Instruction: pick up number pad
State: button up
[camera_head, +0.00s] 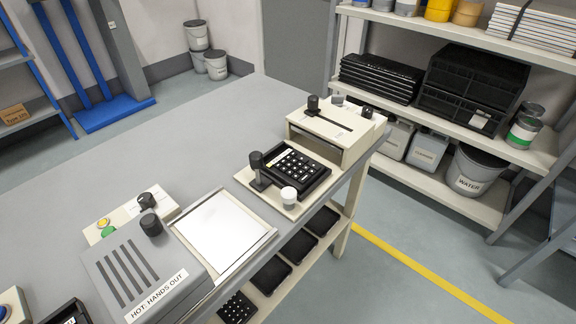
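A black number pad (291,172) with pale-marked keys lies in a cream fixture (243,174) on the grey table, right of the picture's middle. A black-knobbed post (258,167) stands at its left edge and a white round knob (289,195) at its near edge. Another black keyed pad (237,309) lies on the shelf under the table, partly cut off by the lower edge. A black object (68,313) at the lower left is also cut off; I cannot tell what it is. My gripper does not show.
A cream box machine (335,128) stands behind the pad. A white plate in a frame (222,231) and a grey "HOT: HANDS OUT" box (146,274) stand nearer. The table's far left is clear. A shelving unit (470,125) stands at right, across open floor.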

aim_at(293, 168)
jog(key=u, duration=0.7)
jog(key=i+l+u, duration=0.2)
jog(key=u, duration=0.3)
jog(key=i+l+u, duration=0.15)
jog(key=l+u, duration=0.15)
jog(key=u, duration=0.15)
jog(key=i+l+u, duration=0.1)
jog(key=l+u, duration=0.25)
jog(key=u, duration=0.15)
